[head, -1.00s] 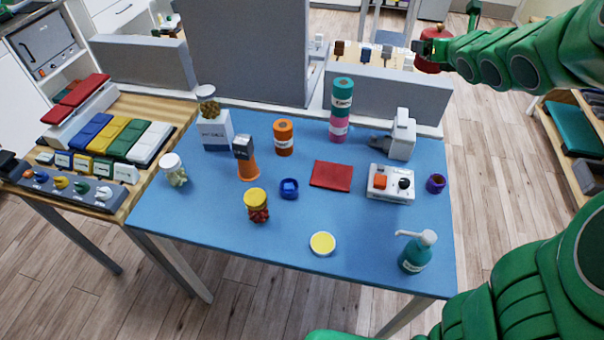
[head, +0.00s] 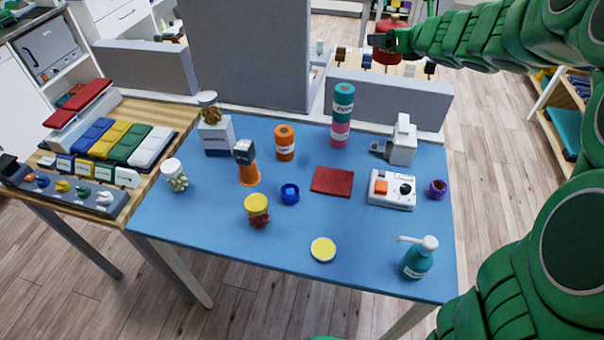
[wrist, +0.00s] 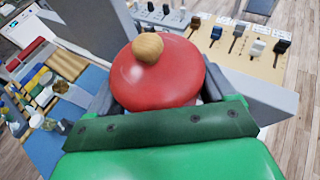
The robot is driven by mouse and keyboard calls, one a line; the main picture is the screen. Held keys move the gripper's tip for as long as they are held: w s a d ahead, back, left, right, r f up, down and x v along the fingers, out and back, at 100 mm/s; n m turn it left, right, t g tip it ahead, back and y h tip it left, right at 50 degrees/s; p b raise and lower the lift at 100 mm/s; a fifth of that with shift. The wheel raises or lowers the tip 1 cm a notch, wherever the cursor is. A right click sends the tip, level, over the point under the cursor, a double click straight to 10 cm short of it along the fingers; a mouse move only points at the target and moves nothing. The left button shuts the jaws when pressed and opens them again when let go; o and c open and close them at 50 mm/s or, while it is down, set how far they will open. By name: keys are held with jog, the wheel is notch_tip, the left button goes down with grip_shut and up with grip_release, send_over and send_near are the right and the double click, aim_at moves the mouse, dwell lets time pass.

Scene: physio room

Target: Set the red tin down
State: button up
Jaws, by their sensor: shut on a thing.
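The red tin (head: 388,55) is held up in the air at the top right of the head view, above and behind the blue table. In the wrist view the red tin (wrist: 158,75) fills the middle, showing a round red lid with a wooden knob. My gripper (head: 381,42) is shut on it, with a dark finger on each side of the tin in the wrist view. The tin's lower part is hidden in the wrist view. The blue table (head: 210,230) lies below and to the left, well apart from the tin.
A red cloth (head: 332,181), a white box with an orange button (head: 391,188), a pump bottle (head: 419,258), stacked rolls (head: 342,110) and several jars stand on the table. A grey partition (head: 400,101) runs behind it. The table's front left is clear.

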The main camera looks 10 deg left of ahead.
jog(key=s+a+n+g+y, duration=0.2)
jog(key=s+a+n, duration=0.1)
jog(key=a, duration=0.4)
jog(key=s+a+n+g+y, duration=0.2)
jog(key=s+a+g, duration=0.15)
jog(key=a, duration=0.45)
jog(key=n+g+y, duration=0.1)
jog(key=n+g, duration=0.3)
send_over(285, 180)
notch_tip(285, 180, down, 3)
jog(key=shift+n+y, duration=0.3)
jog(key=shift+a+f, duration=0.15)
jog(key=shift+f, duration=7.7)
jog(key=shift+a+f, duration=0.15)
jog(key=shift+f, duration=7.65)
jog(key=shift+f, duration=0.1)
jog(key=o, duration=1.3)
jog(key=shift+d+r, duration=0.25)
jog(key=shift+d, duration=0.05)
jog(key=v, duration=1.1)
jog(key=shift+d+r, duration=0.15)
